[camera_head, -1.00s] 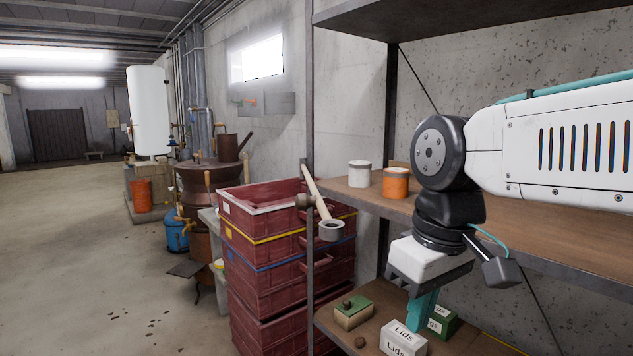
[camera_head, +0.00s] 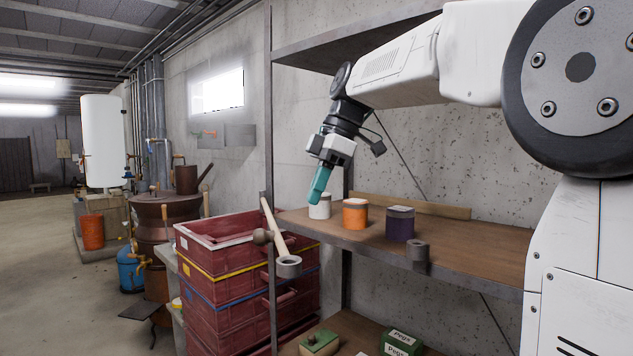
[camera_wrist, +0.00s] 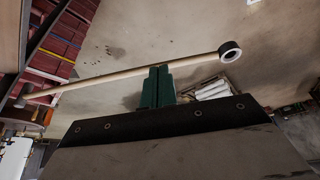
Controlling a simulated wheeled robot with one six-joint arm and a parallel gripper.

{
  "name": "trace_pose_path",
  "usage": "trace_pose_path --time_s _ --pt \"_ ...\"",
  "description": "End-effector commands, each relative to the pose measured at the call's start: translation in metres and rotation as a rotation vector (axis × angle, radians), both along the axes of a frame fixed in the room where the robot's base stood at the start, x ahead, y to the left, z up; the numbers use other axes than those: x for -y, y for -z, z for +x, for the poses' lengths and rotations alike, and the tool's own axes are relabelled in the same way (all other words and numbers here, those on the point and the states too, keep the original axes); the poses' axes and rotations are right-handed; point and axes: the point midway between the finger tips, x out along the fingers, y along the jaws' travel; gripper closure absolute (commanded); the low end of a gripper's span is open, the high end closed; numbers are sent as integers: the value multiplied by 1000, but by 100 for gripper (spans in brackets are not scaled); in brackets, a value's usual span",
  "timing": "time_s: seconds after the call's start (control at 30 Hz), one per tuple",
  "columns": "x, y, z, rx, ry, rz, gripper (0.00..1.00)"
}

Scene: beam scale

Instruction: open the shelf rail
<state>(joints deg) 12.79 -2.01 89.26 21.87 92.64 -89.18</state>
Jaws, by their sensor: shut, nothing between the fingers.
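The shelf rail (camera_head: 274,229) is a pale wooden bar with a dark grey ring at one end. In the head view it stands out from the shelf's left post, its ring end clear of the grey bracket (camera_head: 418,253) on the shelf's front edge. In the wrist view the rail (camera_wrist: 110,78) runs across behind my fingers, with the ring (camera_wrist: 230,52) at upper right. My gripper (camera_head: 316,199) is shut and empty, its green fingers overlapping the white jar (camera_head: 320,210) in the head view. It shows in the wrist view too (camera_wrist: 158,70); whether it touches the rail is unclear.
An orange jar (camera_head: 355,214) and a purple jar (camera_head: 400,224) stand on the middle shelf (camera_head: 470,250). Stacked red crates (camera_head: 215,270) stand behind the left post. Small boxes (camera_head: 400,343) lie on the lower shelf. The floor at left is open.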

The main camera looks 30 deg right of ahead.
Motion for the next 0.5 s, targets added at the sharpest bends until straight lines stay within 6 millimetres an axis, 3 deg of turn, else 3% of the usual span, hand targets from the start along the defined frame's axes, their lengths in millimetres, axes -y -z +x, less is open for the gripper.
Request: trace_pose_path --time_s 0.27,0.5 --pt "-22 55 3 -4 -1 0 100" --pt "-54 52 11 -1 -1 -1 100"
